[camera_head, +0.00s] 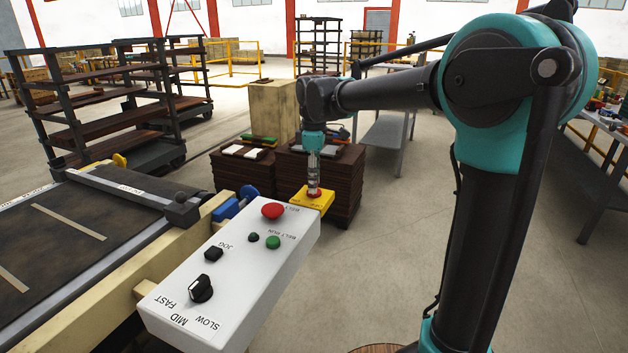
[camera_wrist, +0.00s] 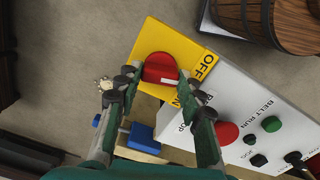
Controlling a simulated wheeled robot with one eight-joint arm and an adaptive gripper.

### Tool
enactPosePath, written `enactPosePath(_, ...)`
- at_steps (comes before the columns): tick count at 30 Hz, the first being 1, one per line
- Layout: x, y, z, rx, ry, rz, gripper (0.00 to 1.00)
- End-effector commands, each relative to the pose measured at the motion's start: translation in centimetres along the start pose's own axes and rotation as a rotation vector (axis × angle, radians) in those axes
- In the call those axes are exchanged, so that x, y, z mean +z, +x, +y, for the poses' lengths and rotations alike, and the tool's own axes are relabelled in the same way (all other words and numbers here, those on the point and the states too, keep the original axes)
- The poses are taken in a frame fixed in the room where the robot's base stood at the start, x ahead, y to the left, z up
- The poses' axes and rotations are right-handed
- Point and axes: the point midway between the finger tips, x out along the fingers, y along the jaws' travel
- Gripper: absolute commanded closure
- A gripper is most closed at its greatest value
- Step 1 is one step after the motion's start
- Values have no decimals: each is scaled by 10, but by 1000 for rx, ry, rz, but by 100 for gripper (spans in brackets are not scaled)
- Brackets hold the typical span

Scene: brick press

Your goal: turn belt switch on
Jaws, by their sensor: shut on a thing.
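The belt switch is a red knob (camera_wrist: 159,68) on a yellow plate (camera_wrist: 152,38) at the end of the white control box. "OFF" shows on the plate to the right of the knob, with more lettering below it, partly hidden by a finger. A pale mark shows on the knob's lower right side. My gripper (camera_wrist: 160,79) is shut on the red knob, one finger on each side. In the head view my gripper (camera_head: 313,185) points down onto the yellow plate (camera_head: 318,201), and the knob is mostly hidden.
The white control box (camera_head: 232,277) has a red button (camera_head: 272,211), a green button (camera_head: 273,242) and a black speed knob (camera_head: 201,289) close by. The conveyor (camera_head: 72,245) lies to the left. Brown stacks (camera_head: 335,175) stand behind. A wooden barrel (camera_wrist: 272,20) shows in the wrist view.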

Motion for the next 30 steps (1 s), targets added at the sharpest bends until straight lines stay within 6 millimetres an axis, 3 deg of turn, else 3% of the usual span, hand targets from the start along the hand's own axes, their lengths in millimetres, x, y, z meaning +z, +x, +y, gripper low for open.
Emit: enactPosePath(30,0,0,0,1,908,1,91)
